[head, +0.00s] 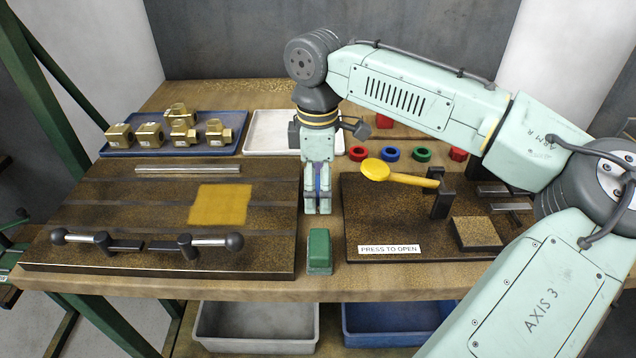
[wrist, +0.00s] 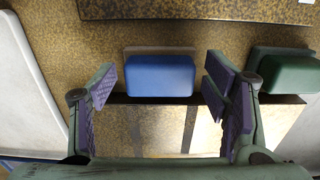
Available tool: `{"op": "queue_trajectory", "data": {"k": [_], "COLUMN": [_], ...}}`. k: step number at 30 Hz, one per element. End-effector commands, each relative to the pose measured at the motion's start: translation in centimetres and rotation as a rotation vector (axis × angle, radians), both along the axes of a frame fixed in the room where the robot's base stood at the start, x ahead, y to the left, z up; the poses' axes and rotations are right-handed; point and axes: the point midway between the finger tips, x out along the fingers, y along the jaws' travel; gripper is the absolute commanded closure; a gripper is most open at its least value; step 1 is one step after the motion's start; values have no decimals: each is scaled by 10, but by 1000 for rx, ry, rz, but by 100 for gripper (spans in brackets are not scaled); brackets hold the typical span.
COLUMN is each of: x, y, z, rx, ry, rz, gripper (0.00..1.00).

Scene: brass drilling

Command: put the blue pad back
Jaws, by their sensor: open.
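The blue pad (wrist: 160,76) lies on the brown surface in the wrist view, with a tan layer showing along its far edge. My gripper (wrist: 162,82) is open, its purple-lined fingers apart on the left and right of the pad; I see no contact. In the head view my gripper (head: 317,206) points down over the gap between the two dark boards, behind the green pad. A bluish sliver shows between its fingers there; I cannot tell whether it is the pad. The green pad (head: 319,250) stands at the table's front, and also shows in the wrist view (wrist: 290,74).
A dark board with a two-knobbed bar (head: 150,242) lies left. A board with a yellow lever (head: 400,175) lies right. Behind are a blue tray (head: 225,148) of brass parts, a white tray (head: 265,130) and coloured rings (head: 390,154). Bins (head: 255,325) sit below.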

Motion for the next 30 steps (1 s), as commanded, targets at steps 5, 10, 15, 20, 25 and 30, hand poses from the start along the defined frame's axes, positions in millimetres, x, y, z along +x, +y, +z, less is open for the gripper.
{"op": "queue_trajectory", "data": {"k": [5, 10, 15, 20, 25, 30], "x": [1, 1, 1, 1, 0, 0], "y": [1, 1, 1, 1, 0, 0], "z": [14, 50, 86, 111, 122, 123], "rx": [3, 3, 3, 0, -1, -1], "ry": [-2, -2, -1, 0, 1, 1], "rz": [0, 1, 2, 1, 2, 2], "gripper": [31, 31, 31, 31, 31, 31]}}
